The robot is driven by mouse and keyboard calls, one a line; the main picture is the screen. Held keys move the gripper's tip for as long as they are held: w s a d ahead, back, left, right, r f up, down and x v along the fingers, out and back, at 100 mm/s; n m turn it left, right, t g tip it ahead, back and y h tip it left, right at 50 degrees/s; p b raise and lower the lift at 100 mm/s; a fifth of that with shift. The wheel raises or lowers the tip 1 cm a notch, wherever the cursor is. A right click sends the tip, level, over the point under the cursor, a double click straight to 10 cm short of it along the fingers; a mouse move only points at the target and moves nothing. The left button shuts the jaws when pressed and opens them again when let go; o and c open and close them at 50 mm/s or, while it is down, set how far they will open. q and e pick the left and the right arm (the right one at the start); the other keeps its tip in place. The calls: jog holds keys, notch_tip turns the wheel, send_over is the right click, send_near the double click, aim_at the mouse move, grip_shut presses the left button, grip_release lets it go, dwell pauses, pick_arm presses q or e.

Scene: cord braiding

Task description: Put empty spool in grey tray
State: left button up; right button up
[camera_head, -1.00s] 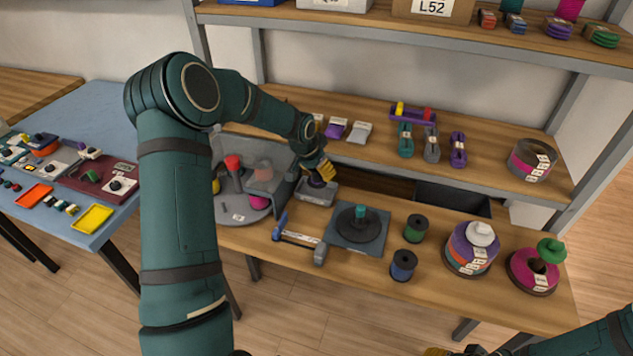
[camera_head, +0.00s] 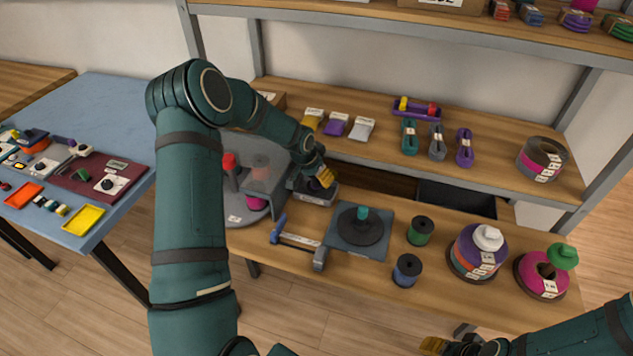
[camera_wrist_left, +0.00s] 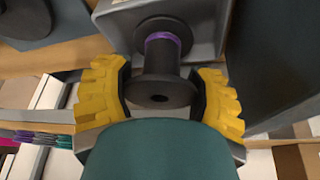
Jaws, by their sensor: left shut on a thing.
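The empty spool (camera_wrist_left: 160,68) is dark with a thin purple band on its core. In the left wrist view it lies between the two yellow fingers of my left gripper (camera_wrist_left: 161,95), which is shut on it. The grey tray (camera_head: 314,198) sits on the bench beside the grey guard. My left gripper (camera_head: 321,180) is at the tray, with the spool's far end over or inside it; I cannot tell whether it touches the bottom. The tray's wall (camera_wrist_left: 207,30) also shows in the left wrist view. My right gripper (camera_head: 447,345) is only partly visible at the bottom edge.
A grey guarded turntable (camera_head: 240,212) stands left of the tray. A blue-handled tool (camera_head: 300,241) and a square plate with a dark disc (camera_head: 358,232) lie in front and right. Green (camera_head: 420,231) and blue (camera_head: 407,270) spools stand further right. A shelf (camera_head: 385,155) is above.

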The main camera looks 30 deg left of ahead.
pick_arm(q)
notch_tip(320, 180, down, 3)
jog(key=shift+r, duration=0.2)
jog(key=o, duration=1)
jog(key=shift+f, duration=0.1)
